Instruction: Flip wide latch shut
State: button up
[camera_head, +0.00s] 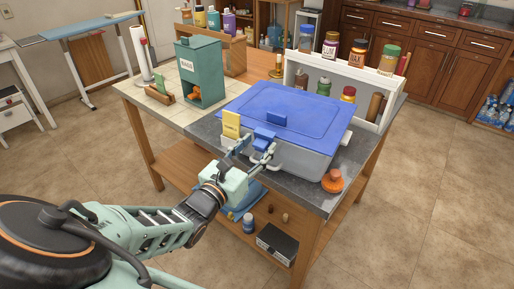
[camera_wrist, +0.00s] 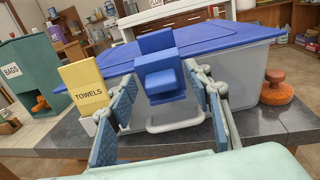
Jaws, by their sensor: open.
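A grey translucent bin (camera_head: 303,160) with a blue lid (camera_head: 290,100) stands on the table. The wide blue latch (camera_head: 264,138) is at the middle of the bin's near side, by the lid's edge. In the wrist view the latch (camera_wrist: 160,68) juts toward me as stacked blocks; I cannot tell its exact angle. My gripper (camera_head: 251,154) is in front of the bin. In the wrist view its fingers (camera_wrist: 163,88) are spread, one to each side of the latch, with nothing held between them. Contact with the latch cannot be told.
A yellow towels box (camera_wrist: 83,85) stands close left of my gripper. An orange knobbed object (camera_head: 332,181) sits by the bin's right corner. A green bags box (camera_head: 200,72) is further left. A white shelf with jars (camera_head: 300,72) stands behind the bin.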

jog(key=shift+w, duration=0.1)
jog(key=shift+c, duration=0.5)
jog(key=c, duration=1)
jog(key=p, duration=0.2)
jog(key=r+g+p, duration=0.1)
jog(key=shift+w+d+y+p, duration=0.2)
jog(key=shift+y+p, duration=0.1)
jog(key=shift+p, duration=0.1)
jog(key=shift+c, duration=0.2)
jog(key=shift+w+d+g+p, duration=0.1)
jog(key=shift+g+p, duration=0.4)
jog(key=shift+p, duration=0.5)
jog(key=shift+w+f+g+y+p, duration=0.15)
jog(key=shift+g+y+p, duration=0.2)
jog(key=shift+p, duration=0.25)
jog(key=o, duration=1.1)
jog(key=shift+o, duration=0.2)
